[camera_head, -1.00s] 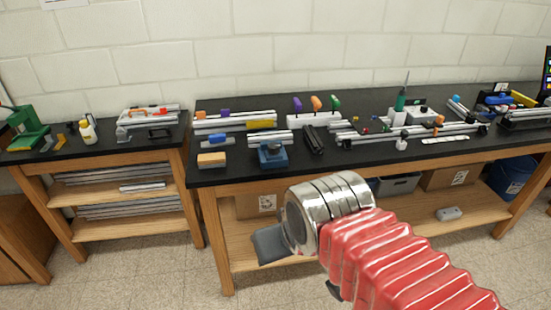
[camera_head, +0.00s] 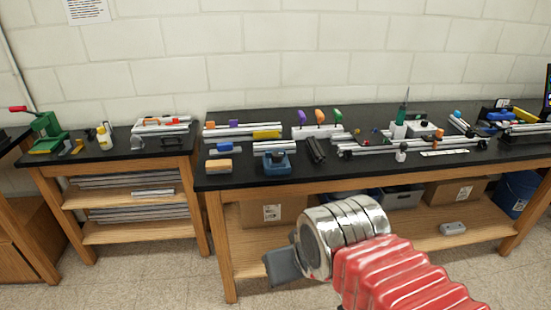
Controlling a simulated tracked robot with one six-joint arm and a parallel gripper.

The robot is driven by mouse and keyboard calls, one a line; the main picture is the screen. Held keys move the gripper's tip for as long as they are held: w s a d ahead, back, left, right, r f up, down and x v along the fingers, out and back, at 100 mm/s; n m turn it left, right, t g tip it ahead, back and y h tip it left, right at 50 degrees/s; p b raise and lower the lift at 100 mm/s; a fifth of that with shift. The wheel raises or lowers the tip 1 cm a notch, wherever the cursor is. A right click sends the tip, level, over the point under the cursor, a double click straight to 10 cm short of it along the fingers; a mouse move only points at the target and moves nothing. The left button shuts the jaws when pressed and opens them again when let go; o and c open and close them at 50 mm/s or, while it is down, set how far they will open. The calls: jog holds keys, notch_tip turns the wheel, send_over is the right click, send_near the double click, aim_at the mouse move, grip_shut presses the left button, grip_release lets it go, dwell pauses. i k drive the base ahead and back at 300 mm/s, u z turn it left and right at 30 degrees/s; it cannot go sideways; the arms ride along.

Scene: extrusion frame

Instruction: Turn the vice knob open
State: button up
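A small blue vice (camera_head: 278,165) sits near the front edge of the long black bench, left of its middle. A dark round part shows on the vice, probably its knob, but it is too small to make out clearly. Silver extrusion pieces (camera_head: 273,146) lie at or just behind the vice. My gripper (camera_head: 282,266) shows as a grey block at the end of my silver wrist and red arm. It is in front of the bench, lower in the picture than the vice and apart from it. Its fingers cannot be told apart.
The long bench top (camera_head: 370,170) has a clear strip along its front. An orange and grey block (camera_head: 219,166) lies left of the vice, and a black bar (camera_head: 315,150) lies to its right. A lower side bench (camera_head: 120,152) stands at left, with a green press (camera_head: 47,130) beyond.

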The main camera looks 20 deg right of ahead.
aim_at(277, 156)
jog(key=z, duration=0.45)
jog(key=i, duration=0.95)
jog(key=u, duration=1.65)
